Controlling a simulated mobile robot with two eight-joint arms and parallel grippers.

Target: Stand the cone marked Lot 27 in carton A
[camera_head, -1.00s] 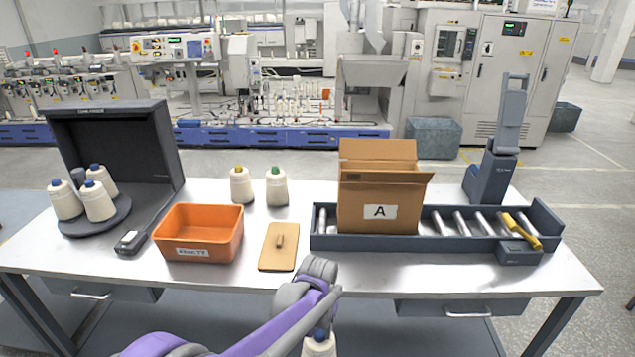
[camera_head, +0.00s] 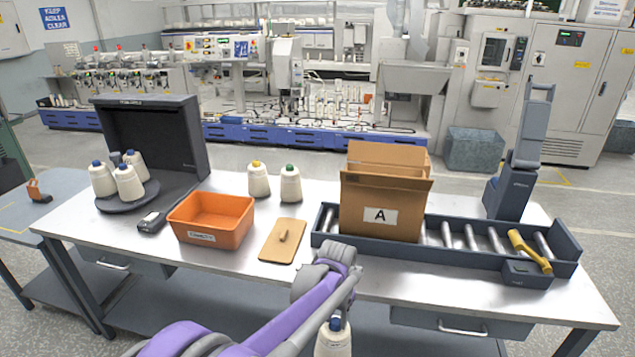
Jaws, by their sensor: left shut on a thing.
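Carton A (camera_head: 382,207) is an open brown box with its flaps up, standing on the roller track (camera_head: 478,258) at the right of the table. My left gripper (camera_head: 338,318) is low at the front, before the table's front edge. It is shut on a cream cone with a blue tip (camera_head: 333,340), held upright and cut off by the bottom of the picture. Its lot mark cannot be read. My right gripper is not in view.
An orange bin (camera_head: 211,219) and a tan board with a handle (camera_head: 283,241) lie left of the carton. Two cones, yellow-tipped (camera_head: 258,181) and green-tipped (camera_head: 290,185), stand behind. Several cones stand on a round plate (camera_head: 128,199) by a dark booth (camera_head: 182,150).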

